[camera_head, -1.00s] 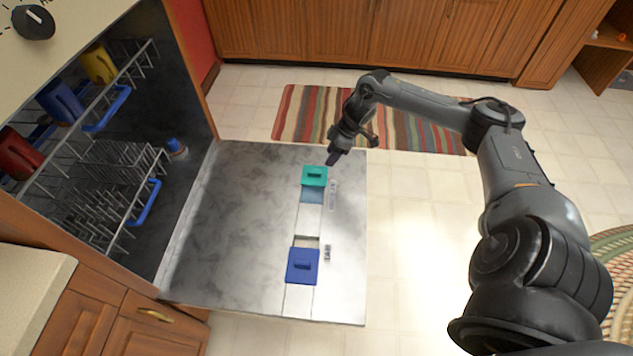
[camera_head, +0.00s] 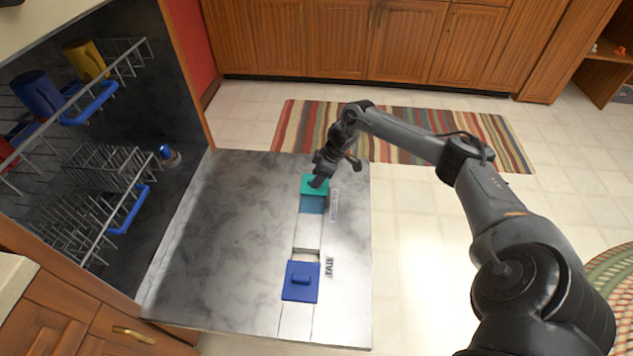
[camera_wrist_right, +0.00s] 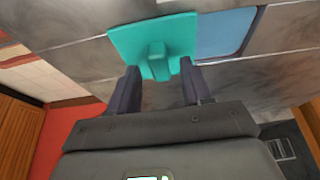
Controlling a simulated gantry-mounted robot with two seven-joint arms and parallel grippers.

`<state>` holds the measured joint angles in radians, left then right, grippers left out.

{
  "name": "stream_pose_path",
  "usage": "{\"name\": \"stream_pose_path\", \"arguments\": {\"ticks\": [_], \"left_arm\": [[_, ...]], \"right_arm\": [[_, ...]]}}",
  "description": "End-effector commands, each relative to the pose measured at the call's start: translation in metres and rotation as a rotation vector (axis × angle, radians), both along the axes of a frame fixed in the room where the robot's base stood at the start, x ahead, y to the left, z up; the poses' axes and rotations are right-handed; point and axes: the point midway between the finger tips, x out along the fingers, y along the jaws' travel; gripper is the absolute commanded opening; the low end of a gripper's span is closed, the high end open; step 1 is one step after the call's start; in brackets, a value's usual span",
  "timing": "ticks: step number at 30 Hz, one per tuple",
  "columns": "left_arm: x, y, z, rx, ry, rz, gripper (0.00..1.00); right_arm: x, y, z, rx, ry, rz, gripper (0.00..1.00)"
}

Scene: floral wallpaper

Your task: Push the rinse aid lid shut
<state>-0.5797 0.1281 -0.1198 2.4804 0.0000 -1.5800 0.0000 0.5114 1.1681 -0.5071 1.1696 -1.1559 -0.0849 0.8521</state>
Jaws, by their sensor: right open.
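The open dishwasher door (camera_head: 240,250) lies flat with two sliding lids on its inner face. The teal lid (camera_head: 309,187) is at the far end, with a blue recess (camera_head: 312,204) uncovered beside it. The dark blue lid (camera_head: 300,282) is nearer, with a pale opening (camera_head: 306,255) beside it. My right gripper (camera_head: 318,182) is over the teal lid. In the right wrist view its open fingers (camera_wrist_right: 160,88) are on either side of the raised tab of the teal lid (camera_wrist_right: 150,40); contact cannot be told. My left gripper is not in view.
The dishwasher's racks (camera_head: 95,165) with mugs stand at the left. A striped rug (camera_head: 400,125) lies on the tiled floor beyond the door, before wooden cabinets (camera_head: 370,40). The door's left part is bare.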

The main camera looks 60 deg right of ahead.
Motion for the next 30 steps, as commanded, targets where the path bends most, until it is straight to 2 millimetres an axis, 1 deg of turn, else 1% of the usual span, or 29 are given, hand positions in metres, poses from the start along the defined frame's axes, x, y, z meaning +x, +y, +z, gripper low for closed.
{"name": "stream_pose_path", "arguments": {"ticks": [1, 4, 14, 21, 23, 24, 30], "left_arm": [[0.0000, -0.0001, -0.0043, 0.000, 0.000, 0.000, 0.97], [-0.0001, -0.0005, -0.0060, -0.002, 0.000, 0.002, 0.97], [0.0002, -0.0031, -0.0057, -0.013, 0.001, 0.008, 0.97], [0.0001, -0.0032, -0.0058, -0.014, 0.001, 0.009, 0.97], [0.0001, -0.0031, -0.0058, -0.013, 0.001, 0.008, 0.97], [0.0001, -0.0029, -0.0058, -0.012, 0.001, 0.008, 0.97], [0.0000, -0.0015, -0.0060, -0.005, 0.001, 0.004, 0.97]], "right_arm": [[0.0015, 0.0004, -0.0052, 0.000, 0.000, -0.001, 0.49], [0.0029, 0.0012, -0.0087, -0.002, 0.000, 0.001, 0.49], [0.0035, 0.0016, -0.0095, -0.002, 0.000, 0.001, 0.49], [0.0033, 0.0015, -0.0094, -0.002, 0.000, 0.001, 0.12], [0.0033, 0.0015, -0.0094, -0.002, 0.000, 0.001, 0.03], [0.0033, 0.0015, -0.0093, -0.002, 0.000, 0.001, 0.00], [0.0033, 0.0015, -0.0094, -0.001, 0.001, 0.001, 0.00]]}}
